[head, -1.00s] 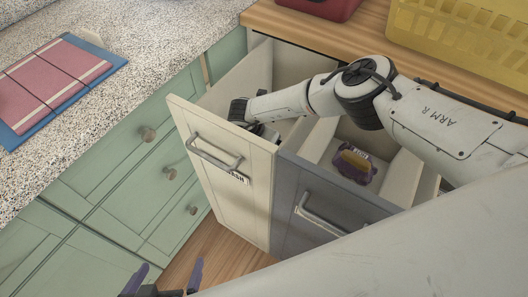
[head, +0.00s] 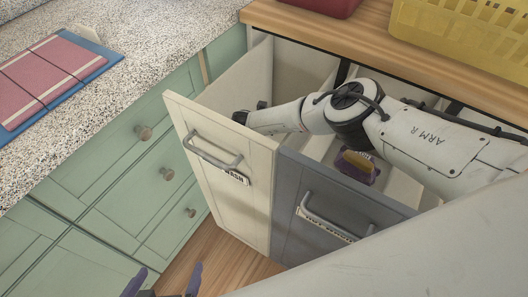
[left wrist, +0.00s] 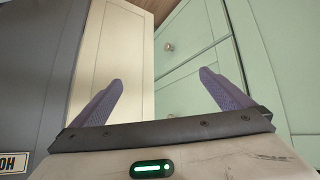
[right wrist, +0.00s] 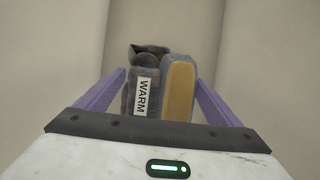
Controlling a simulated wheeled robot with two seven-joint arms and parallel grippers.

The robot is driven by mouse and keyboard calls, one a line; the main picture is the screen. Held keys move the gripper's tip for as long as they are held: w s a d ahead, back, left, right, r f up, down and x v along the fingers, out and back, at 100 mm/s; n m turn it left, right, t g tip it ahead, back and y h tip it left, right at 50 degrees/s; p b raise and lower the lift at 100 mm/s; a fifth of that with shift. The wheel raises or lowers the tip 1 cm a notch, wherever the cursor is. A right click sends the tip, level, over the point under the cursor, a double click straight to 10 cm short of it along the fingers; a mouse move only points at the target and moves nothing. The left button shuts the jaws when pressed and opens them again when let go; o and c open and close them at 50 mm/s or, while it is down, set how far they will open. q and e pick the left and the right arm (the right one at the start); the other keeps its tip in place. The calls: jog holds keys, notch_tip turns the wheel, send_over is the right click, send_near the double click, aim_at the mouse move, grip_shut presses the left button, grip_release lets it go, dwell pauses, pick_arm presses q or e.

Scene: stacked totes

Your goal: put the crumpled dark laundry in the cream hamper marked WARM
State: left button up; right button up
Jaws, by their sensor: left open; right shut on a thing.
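The crumpled dark laundry (right wrist: 150,70) is a dark grey bundle with a white WARM tag and a tan patch. My right gripper (right wrist: 160,82) is shut on it, with pale walls around. In the head view, my right arm reaches down into the cream hamper (head: 220,165), and its fingers and the bundle are hidden there. The hamper's front label is partly covered by its handle; its end reads as "WASH". My left gripper (head: 163,284) is open and empty, low in front of the cabinets; its spread fingers also show in the left wrist view (left wrist: 161,85).
A grey-fronted hamper (head: 320,195) stands open beside the cream one, with a purple and tan bundle (head: 357,165) inside. Green drawers (head: 120,165) adjoin on the left. A yellow basket (head: 465,40) and a red container (head: 320,5) sit on the wooden counter behind.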

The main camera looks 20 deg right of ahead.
jog(key=o, duration=1.6)
jog(key=shift+c, duration=0.2)
jog(key=shift+r, duration=0.15)
jog(key=p+v, duration=0.4)
jog(key=v, duration=0.3)
jog(key=shift+r, duration=0.3)
jog(key=shift+a+r, duration=0.15)
jog(key=shift+r, duration=0.2)
